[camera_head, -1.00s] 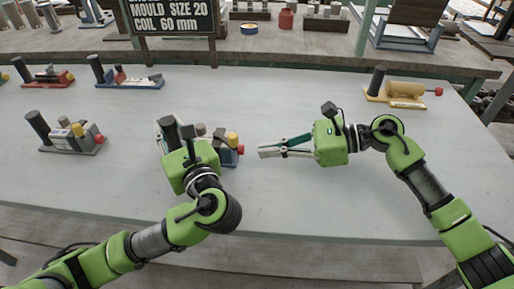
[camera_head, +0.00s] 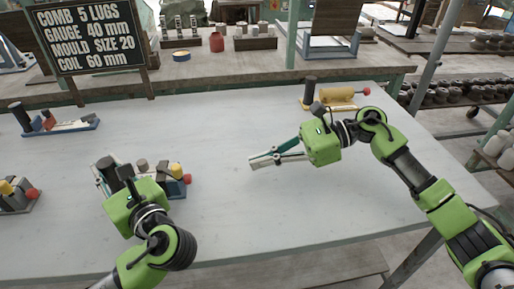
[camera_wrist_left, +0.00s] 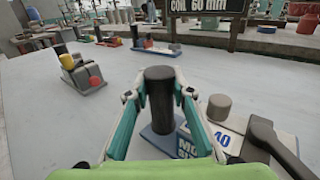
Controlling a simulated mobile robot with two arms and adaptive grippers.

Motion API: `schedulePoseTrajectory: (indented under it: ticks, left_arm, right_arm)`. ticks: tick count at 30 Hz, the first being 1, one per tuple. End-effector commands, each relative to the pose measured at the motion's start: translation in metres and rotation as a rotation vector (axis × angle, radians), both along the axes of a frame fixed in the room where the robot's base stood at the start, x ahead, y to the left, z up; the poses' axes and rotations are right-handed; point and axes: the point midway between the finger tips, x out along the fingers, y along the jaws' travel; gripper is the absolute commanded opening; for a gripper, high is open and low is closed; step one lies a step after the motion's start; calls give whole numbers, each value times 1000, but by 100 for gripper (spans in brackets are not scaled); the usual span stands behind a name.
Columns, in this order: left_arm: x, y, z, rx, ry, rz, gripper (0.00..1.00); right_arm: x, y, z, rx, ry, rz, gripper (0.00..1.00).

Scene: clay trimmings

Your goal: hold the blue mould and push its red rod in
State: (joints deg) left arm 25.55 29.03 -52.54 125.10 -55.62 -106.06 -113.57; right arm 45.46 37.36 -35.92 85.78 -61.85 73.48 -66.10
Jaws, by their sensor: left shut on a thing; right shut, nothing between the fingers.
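The blue mould (camera_head: 178,190) is on the table at the left of the head view, partly hidden behind my left gripper. Its red rod end (camera_head: 187,179) sticks out at the right side, beside a yellow piece (camera_head: 176,170). My left gripper (camera_wrist_left: 160,98) is shut on the mould's dark upright post (camera_wrist_left: 160,88), one finger on each side. The blue base (camera_wrist_left: 165,142) with white lettering shows below the post. The red rod is not visible in the left wrist view. My right gripper (camera_head: 252,164) is shut and empty above the table, to the right of the red rod end and apart from it.
A yellow mould (camera_head: 340,96) stands at the back right. A grey mould (camera_head: 20,195) is at the left edge, another blue-based one (camera_head: 60,127) behind it. A sign (camera_head: 92,38) stands at the back. The middle of the table (camera_head: 225,215) is clear.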

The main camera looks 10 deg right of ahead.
Motion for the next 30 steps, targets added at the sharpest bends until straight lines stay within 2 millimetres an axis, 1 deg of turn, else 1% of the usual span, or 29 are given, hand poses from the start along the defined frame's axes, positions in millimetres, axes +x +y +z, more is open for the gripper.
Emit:
schedulePoseTrajectory:
  ticks: [1,2,3,12,16,20,27,30]
  left_arm:
    - [0,1,-1,0,3,2,29]
    - [0,1,-1,1,2,2,37]
    - [0,1,-1,1,2,2,41]
    - [0,0,0,1,1,1,41]
    - [-6,-6,-1,-1,2,-2,41]
    - [-22,-20,-1,-3,2,-3,41]
    - [-61,-54,-2,-5,4,-4,41]
    - [-74,-65,-2,-4,5,-1,41]
  right_arm:
    - [0,0,0,0,0,0,0]
    - [0,0,0,0,0,0,0]
    - [0,0,0,0,0,0,0]
    - [0,0,0,0,0,0,0]
    - [0,0,0,0,0,0,0]
    - [0,0,0,0,0,0,0]
    - [0,0,0,0,0,0,0]
    - [0,0,0,0,0,0,0]
